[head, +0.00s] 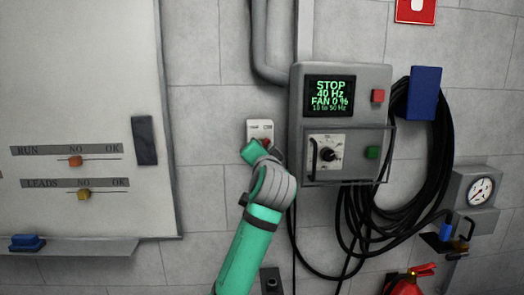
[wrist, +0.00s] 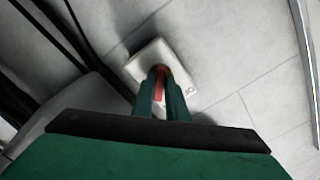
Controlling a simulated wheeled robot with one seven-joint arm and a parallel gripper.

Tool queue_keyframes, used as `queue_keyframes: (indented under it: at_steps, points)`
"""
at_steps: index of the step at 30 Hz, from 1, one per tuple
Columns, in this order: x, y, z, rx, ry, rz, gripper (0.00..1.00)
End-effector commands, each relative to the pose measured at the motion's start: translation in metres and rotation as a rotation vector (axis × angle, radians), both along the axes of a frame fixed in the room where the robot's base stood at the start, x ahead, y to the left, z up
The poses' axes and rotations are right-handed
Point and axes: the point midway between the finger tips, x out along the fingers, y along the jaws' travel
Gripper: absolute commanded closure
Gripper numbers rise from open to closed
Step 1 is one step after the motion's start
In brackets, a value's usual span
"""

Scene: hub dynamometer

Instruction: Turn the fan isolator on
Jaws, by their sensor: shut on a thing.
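The fan isolator (head: 260,128) is a small pale box on the wall, left of the grey control box, with a red handle. In the wrist view the isolator (wrist: 174,62) shows as a white plate, with the red handle (wrist: 160,77) between my fingers. My gripper (wrist: 160,84) is shut on the red handle. In the head view my gripper (head: 262,148) covers the lower part of the isolator. The handle's exact angle is hard to tell.
The control box (head: 346,75) reads STOP, 40 Hz, FAN 0 %. A black cable coil (head: 440,135) hangs right. A whiteboard (head: 80,100) is left.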

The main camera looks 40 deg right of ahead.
Motion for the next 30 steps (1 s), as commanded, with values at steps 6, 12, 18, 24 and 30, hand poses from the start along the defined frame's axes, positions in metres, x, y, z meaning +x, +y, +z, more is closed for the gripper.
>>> queue_keyframes:
  at_steps: [6,12,18,24,30]
  points:
    - [-0.001,-0.001,-0.003,0.005,0.005,-0.001,1.00]
    - [-0.001,-0.001,-0.002,0.003,0.004,-0.002,0.69]
    - [-0.001,-0.001,-0.001,0.002,0.001,-0.002,0.69]
    - [-0.012,0.005,0.000,0.000,-0.001,-0.004,0.69]
    - [-0.042,0.023,0.000,0.000,-0.001,-0.004,0.69]
